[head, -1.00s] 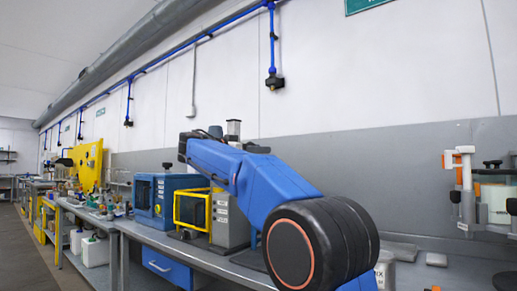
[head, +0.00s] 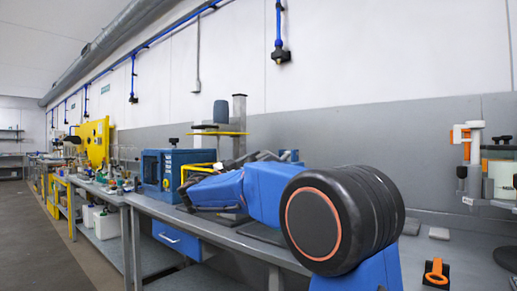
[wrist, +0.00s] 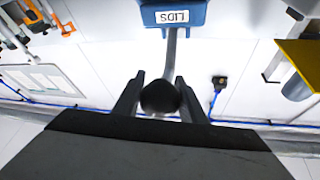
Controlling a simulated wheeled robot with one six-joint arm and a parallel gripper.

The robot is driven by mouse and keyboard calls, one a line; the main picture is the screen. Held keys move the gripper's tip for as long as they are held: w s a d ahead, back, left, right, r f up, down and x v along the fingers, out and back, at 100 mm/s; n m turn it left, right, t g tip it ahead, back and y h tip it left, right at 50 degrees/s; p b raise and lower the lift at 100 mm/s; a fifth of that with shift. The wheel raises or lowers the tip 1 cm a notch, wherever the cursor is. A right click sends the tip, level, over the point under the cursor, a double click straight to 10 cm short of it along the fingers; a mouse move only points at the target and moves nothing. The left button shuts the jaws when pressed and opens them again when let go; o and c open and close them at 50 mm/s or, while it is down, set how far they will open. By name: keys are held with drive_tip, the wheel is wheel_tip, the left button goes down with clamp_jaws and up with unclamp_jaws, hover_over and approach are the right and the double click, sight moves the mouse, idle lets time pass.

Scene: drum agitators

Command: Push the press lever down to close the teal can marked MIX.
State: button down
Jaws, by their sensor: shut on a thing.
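In the wrist view my gripper (wrist: 160,80) has its two dark fingers on either side of a round black knob (wrist: 160,98) and is shut on it. A grey lever rod (wrist: 171,55) runs from the knob to a blue block (wrist: 173,14) labelled LIDS, at the top of the picture. I take this rod and knob to be the press lever. In the head view my blue arm reaches low over the bench to the left, and the fingers cannot be made out there. I cannot make out the teal can marked MIX in either view.
On the grey bench, a blue box-shaped machine (head: 173,170) stands left of my arm. A grey column (head: 239,125) with a yellow plate rises behind the arm. At right are an orange-and-white fixture (head: 467,160) and an orange tool (head: 436,272). A wall runs behind.

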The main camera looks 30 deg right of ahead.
drive_tip(key=shift+d+f, duration=0.15)
drive_tip(key=shift+f, duration=1.6)
drive_tip(key=c, duration=1.2)
unclamp_jaws()
drive_tip(key=shift+d, duration=0.1)
drive_tip(key=shift+o, duration=0.2)
drive_tip(key=shift+r, duration=0.1)
drive_tip(key=v, duration=1.7)
drive_tip(key=shift+a, duration=0.2)
